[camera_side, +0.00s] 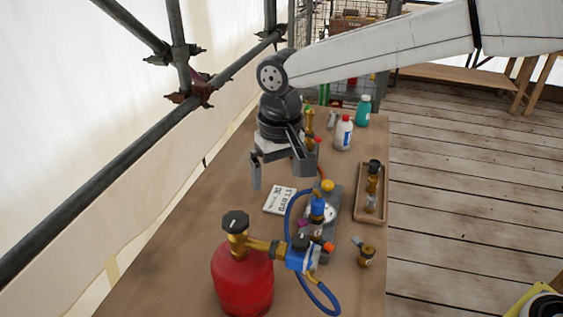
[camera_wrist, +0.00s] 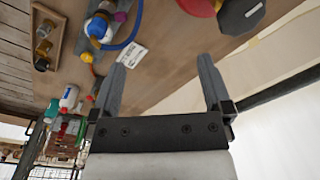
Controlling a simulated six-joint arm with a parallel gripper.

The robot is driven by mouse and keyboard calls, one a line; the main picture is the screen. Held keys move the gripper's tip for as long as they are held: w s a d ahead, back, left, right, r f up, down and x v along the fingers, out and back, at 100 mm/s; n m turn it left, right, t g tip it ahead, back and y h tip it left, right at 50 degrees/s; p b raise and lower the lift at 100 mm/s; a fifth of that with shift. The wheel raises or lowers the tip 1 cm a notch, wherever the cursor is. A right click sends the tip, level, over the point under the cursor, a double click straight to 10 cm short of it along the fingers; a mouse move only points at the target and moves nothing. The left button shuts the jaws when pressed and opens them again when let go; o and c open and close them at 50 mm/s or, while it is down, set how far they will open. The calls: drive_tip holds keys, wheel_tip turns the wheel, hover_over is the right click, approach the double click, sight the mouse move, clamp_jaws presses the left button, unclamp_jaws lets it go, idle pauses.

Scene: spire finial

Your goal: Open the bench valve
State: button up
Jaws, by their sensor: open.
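My gripper (camera_side: 280,178) hangs open and empty above the bench, with its jaws spread over the area by the white card; it also shows in the wrist view (camera_wrist: 162,65). A blue-topped valve fitting (camera_side: 318,210) stands on a grey base plate in front and to the right of my gripper; its blue top shows in the wrist view (camera_wrist: 98,28). An orange knob (camera_side: 328,186) sits behind it. A red cylinder (camera_side: 242,280) with a black handwheel (camera_side: 236,222) stands nearest the side camera, joined to a blue regulator (camera_side: 300,256). I cannot tell which is the bench valve.
A blue hose (camera_side: 290,212) loops up beside the fitting. A printed card (camera_side: 279,200) lies on the bench. A wooden tray (camera_side: 359,209) holds a brass fitting; another brass fitting (camera_side: 366,256) stands in front. White (camera_side: 343,135) and teal (camera_side: 363,111) bottles stand behind. The bench's left side is clear.

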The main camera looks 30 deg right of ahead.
wheel_tip(320, 180, up, 3)
hover_over(235, 219)
drive_tip(key=shift+g, duration=0.3)
drive_tip(key=shift+f, duration=3.85)
drive_tip(key=c, duration=1.2)
drive_tip(key=shift+c, duration=0.2)
